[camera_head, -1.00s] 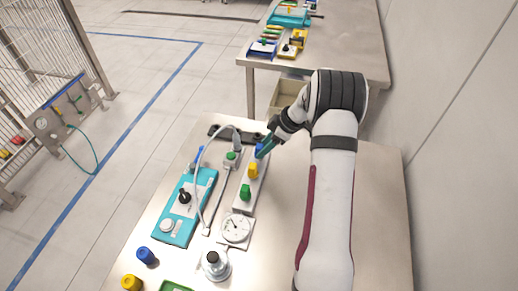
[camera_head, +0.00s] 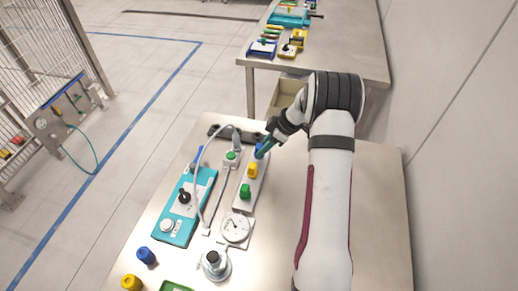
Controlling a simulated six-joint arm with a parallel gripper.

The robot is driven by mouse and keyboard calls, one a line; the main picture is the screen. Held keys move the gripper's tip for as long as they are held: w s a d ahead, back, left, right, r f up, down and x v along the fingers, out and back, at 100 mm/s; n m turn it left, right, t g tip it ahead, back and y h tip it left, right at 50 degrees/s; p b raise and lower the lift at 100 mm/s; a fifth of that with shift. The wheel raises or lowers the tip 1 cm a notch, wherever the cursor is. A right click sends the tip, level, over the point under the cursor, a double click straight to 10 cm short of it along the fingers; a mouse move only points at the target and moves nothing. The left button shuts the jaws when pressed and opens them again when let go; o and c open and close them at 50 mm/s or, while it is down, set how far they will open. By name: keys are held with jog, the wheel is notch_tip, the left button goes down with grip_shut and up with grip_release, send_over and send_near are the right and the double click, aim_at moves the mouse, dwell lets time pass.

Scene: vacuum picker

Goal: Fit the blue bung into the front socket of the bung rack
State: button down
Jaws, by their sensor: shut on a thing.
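The bung rack (camera_head: 242,207) is a narrow white block on the near table. A green bung (camera_head: 245,191) and a yellow bung (camera_head: 253,171) stand upright in it. A blue bung (camera_head: 259,150) is at the rack's far end, between the teal fingers of my gripper (camera_head: 263,149). My gripper is shut on it, reaching in from the upper right. The fingers partly hide the bung, and I cannot tell how deep it sits in the socket.
A teal panel (camera_head: 204,212) with a black knob and a grey cable lies left of the rack. A round gauge (camera_head: 235,229) and a metal flask-like part (camera_head: 215,265) stand nearer. Another blue piece (camera_head: 146,256) and a yellow piece (camera_head: 131,283) are at the front left. The table's right side is clear.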

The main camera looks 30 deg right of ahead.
jog(key=shift+r, duration=2.5)
jog(key=shift+w, duration=0.15)
jog(key=w+a+r+m+t+h, duration=0.15)
jog(key=w+a+m, duration=0.25)
jog(key=w, duration=0.5)
jog(key=w+a+m+h, duration=0.3)
jog(key=w+m, duration=0.1)
jog(key=w, duration=0.5)
jog(key=shift+m, duration=0.5)
jog(key=f, duration=0.4)
jog(key=shift+w+a+f, duration=0.2)
jog(key=shift+f, duration=0.7)
jog(key=c, duration=1.2)
grip_release()
jog(key=shift+c, duration=0.2)
grip_shut()
